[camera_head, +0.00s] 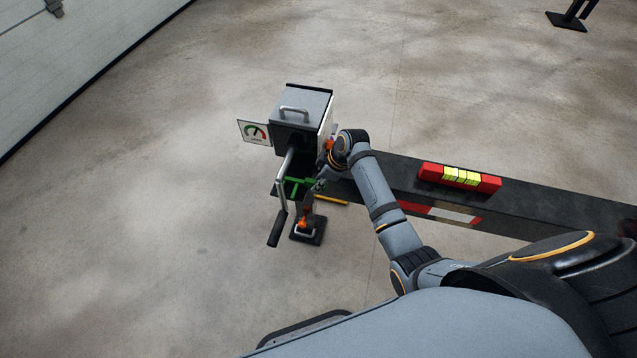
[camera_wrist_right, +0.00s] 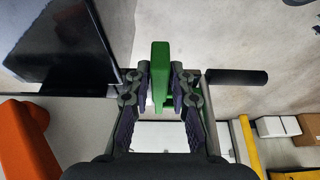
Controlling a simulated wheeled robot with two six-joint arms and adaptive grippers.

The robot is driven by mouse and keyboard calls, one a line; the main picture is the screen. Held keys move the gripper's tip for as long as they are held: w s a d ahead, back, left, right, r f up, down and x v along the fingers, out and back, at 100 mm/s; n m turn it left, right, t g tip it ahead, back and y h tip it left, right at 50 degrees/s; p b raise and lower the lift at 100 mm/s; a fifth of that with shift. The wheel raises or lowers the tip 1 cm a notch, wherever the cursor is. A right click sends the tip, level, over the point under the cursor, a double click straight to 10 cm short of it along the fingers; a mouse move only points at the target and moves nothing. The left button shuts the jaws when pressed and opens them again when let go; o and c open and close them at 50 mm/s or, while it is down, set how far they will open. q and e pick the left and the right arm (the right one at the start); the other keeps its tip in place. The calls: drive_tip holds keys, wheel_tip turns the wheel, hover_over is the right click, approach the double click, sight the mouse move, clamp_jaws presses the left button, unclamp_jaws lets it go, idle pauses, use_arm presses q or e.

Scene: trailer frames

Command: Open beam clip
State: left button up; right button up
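The green clip (camera_head: 297,187) is at the left end of the dark beam (camera_head: 540,205), below the grey winch box, in the head view. My right gripper (camera_head: 318,186) is at its right side, small and partly hidden by my wrist. In the right wrist view a green bar (camera_wrist_right: 160,60) of the clip stands between the two fingers of my right gripper (camera_wrist_right: 160,92). The fingers are apart, one on each side of the bar, with narrow gaps visible; firm contact does not show. My left gripper is not in view.
A grey box (camera_head: 305,106) with a handle and a gauge sign (camera_head: 255,132) stands at the beam end. A crank (camera_head: 283,190) hangs at its left. A red level (camera_head: 459,179) lies on the beam. An orange-and-black part (camera_head: 307,226) sits below the clip. Open concrete floor surrounds it.

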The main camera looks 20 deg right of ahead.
drive_tip(key=shift+o, duration=1.2)
drive_tip(key=shift+r, duration=0.2)
drive_tip(key=v, duration=1.1)
drive_tip(key=shift+s+d+r, duration=0.2)
drive_tip(key=shift+r, duration=0.1)
